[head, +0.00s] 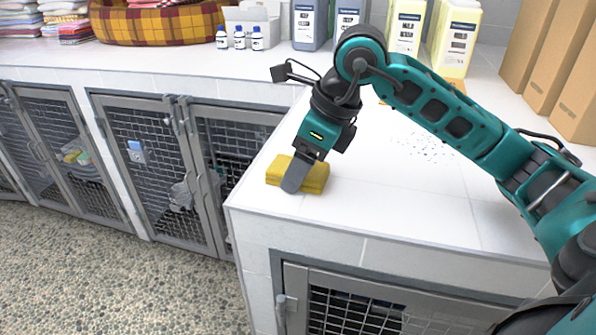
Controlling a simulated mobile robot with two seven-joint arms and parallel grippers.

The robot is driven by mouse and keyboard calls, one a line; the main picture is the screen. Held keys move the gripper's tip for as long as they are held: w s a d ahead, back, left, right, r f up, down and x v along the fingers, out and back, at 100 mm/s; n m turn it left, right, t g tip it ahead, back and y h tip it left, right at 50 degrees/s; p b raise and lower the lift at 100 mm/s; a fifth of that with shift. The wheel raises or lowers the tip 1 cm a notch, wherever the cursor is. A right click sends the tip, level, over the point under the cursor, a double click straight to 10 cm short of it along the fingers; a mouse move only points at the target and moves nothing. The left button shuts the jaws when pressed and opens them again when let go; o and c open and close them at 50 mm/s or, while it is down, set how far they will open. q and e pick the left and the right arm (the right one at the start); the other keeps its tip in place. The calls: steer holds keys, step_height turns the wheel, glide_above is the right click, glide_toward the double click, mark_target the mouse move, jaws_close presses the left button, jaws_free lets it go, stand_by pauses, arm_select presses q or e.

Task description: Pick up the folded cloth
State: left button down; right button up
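The folded cloth (317,179) is yellow and lies as a flat layered stack near the left edge of the white tiled counter. My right gripper (293,183) reaches down to it from above. One grey finger shows in front of the cloth, over its near side. The other finger is hidden, so I cannot tell whether the gripper is open around the cloth or shut on it. My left gripper is not in view.
Wire-fronted kennels (145,150) run below the counter. Shampoo bottles (455,38) and small white bottles (257,39) stand at the back. Brown boxes (546,45) stand at the right. Dark specks (428,147) lie on the otherwise bare counter right of the cloth.

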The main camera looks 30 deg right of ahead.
steer(key=c, duration=0.5)
steer(key=shift+r, duration=0.1)
step_height(320, 180, up, 19)
steer(key=p, duration=0.4)
steer(key=shift+r, duration=0.5)
steer(key=shift+c, duration=1.3)
